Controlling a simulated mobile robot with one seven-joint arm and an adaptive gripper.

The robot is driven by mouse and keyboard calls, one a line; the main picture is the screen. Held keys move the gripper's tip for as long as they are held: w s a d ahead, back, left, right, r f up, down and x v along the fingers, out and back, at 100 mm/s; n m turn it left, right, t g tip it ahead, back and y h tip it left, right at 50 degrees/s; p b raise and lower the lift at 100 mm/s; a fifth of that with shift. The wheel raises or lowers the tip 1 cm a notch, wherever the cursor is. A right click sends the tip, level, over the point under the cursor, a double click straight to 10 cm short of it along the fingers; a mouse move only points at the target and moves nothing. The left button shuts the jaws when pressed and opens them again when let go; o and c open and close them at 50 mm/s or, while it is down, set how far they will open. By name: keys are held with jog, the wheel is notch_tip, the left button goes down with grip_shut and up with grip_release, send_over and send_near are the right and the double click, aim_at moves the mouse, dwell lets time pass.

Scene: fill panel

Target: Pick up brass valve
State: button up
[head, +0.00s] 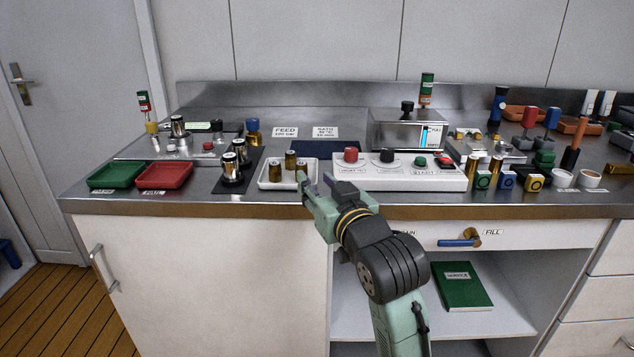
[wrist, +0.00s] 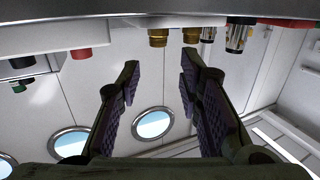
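Several small brass valves (head: 275,172) stand upright in a white tray (head: 262,184) near the bench's front edge. Two brass valves (wrist: 158,38) show at the top of the wrist view, which appears upside down, beyond my fingertips. My gripper (head: 315,188) is at the front right of the tray. In the wrist view my gripper (wrist: 160,80) is open, with nothing between its fingers. In the head view the gripper overlaps the tray's right corner; I cannot tell whether they touch.
A white control panel (head: 400,181) with knobs stands right of the tray. Metal cylinders on a dark mat (head: 226,184) stand to its left, with green (head: 116,174) and red (head: 164,175) trays beyond. A blue-handled lever (head: 460,241) is on the cabinet front below.

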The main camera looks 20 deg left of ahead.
aim_at(303, 167)
jog(key=p+x, duration=0.1)
jog(key=x, duration=0.5)
jog(key=shift+w, duration=0.1)
jog(key=shift+f+p+x, duration=0.15)
jog(key=shift+p+x, duration=0.2)
jog(key=shift+x, duration=0.8)
jog(key=shift+f+p+x, duration=0.1)
jog(key=shift+p+x, duration=0.2)
jog(key=shift+x, duration=0.8)
jog(key=shift+d, duration=0.1)
jog(key=shift+c, duration=0.5)
grip_shut()
